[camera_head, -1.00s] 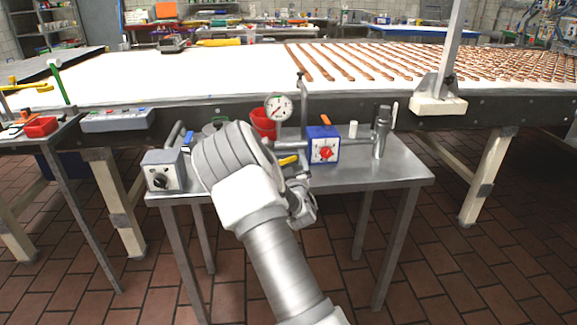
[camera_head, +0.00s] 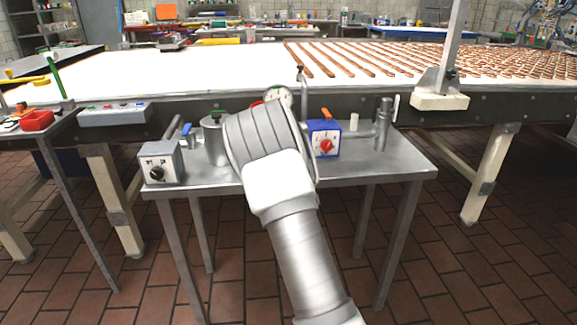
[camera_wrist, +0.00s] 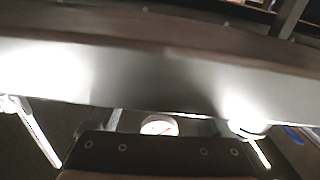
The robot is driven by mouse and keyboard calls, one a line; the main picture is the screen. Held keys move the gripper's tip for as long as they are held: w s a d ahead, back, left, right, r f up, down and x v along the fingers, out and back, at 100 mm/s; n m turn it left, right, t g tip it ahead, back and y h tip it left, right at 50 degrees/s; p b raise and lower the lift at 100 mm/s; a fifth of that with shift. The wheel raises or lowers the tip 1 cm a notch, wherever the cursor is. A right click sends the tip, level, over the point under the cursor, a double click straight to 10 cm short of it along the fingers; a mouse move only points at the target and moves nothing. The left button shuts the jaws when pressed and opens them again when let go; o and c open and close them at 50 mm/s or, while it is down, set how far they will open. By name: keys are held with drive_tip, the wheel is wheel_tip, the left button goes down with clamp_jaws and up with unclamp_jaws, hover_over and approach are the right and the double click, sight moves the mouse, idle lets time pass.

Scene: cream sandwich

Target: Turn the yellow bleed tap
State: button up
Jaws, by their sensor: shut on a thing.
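The yellow bleed tap is out of sight in both current views; my arm covers the place where its yellow handle showed. The pressure gauge (camera_head: 280,97) above that spot is partly covered by my arm. Its white dial also shows in the wrist view (camera_wrist: 159,127), just beyond the dark body of my gripper (camera_wrist: 160,150). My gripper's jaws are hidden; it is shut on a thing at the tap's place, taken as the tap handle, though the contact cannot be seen.
The steel table (camera_head: 375,175) holds a grey box with a black knob (camera_head: 161,162), a metal pot (camera_head: 214,140), a blue box with a red knob (camera_head: 323,138) and a metal cylinder (camera_head: 382,122). The long white conveyor (camera_head: 200,75) runs close behind. The table's right front is clear.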

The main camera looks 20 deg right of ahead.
drive_tip(key=shift+f+m, duration=0.1)
drive_tip(key=shift+m, duration=0.3)
drive_tip(key=o, duration=1.2)
drive_tip(key=shift+c, duration=0.2)
drive_tip(key=p+v, duration=0.2)
drive_tip(key=v, duration=1.5)
drive_tip(key=shift+s, duration=0.25)
drive_tip(key=shift+w+a+r, duration=0.1)
drive_tip(key=shift+r, duration=0.15)
